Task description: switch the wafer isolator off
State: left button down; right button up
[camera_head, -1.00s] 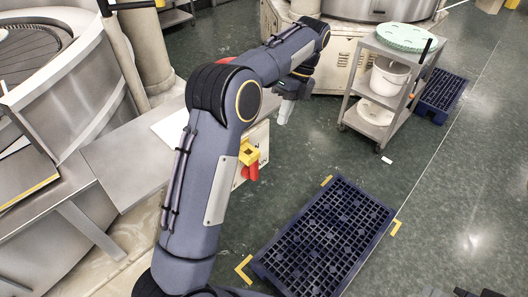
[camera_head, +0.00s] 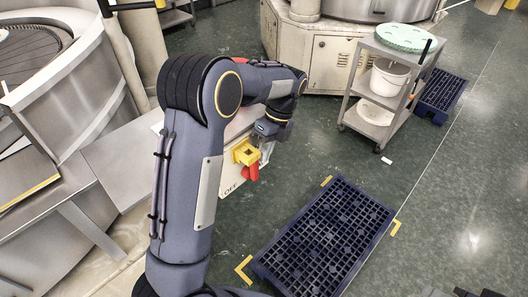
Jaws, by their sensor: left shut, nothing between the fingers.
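The wafer isolator is a pale box with a yellow plate (camera_head: 245,153) and a red handle (camera_head: 251,173), in the middle of the head view. The handle hangs downward, a little tilted. Dark lettering that reads OFF is printed at the lower left of the panel. My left gripper (camera_head: 266,149) is shut and empty, just right of the yellow plate and above the red handle. I cannot tell whether it touches the handle. My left arm hides the box's upper left part. Dark parts at the bottom right edge may be my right gripper (camera_head: 468,293), mostly cut off.
A dark blue grid pallet (camera_head: 325,235) lies on the green floor, with yellow corner marks around it. A grey cart (camera_head: 372,128) with a white bucket (camera_head: 388,78) stands at the upper right. Steel machine panels (camera_head: 125,160) fill the left.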

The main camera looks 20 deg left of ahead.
pick_arm(q)
jog(key=shift+s+a, duration=0.1)
jog(key=shift+s, duration=0.25)
jog(key=shift+s+a+r+p, duration=0.15)
jog(key=shift+s+r+p, duration=0.1)
jog(key=shift+s+p, duration=0.15)
jog(key=shift+f, duration=0.1)
jog(key=a+v, duration=0.1)
jog(key=v, duration=0.6)
jog(key=shift+d+r, duration=0.4)
jog(key=shift+d, duration=0.15)
